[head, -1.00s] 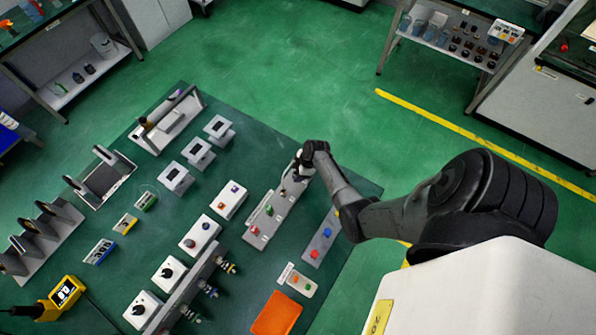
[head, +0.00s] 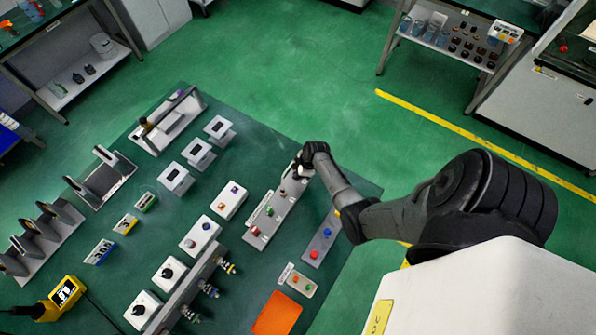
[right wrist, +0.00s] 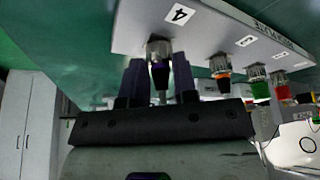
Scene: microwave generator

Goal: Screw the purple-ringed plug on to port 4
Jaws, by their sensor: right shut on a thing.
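In the right wrist view, the purple-ringed plug (right wrist: 160,72) stands between the two fingers of my right gripper (right wrist: 159,84), which is shut on it. Its metal collar meets the grey panel (right wrist: 140,30) beside the label 4 (right wrist: 179,14). I cannot tell how far it is threaded on the port. In the head view, my right gripper (head: 302,172) is at the far end of the long grey panel (head: 272,222), and the plug is hidden there. My left gripper is out of view.
Plugs with orange (right wrist: 221,72), green (right wrist: 259,88) and red (right wrist: 282,88) rings stand in a row along the same panel. A plate with red and blue buttons (head: 322,240) lies to the right. An orange block (head: 276,313) and several white boxes (head: 199,235) share the green table.

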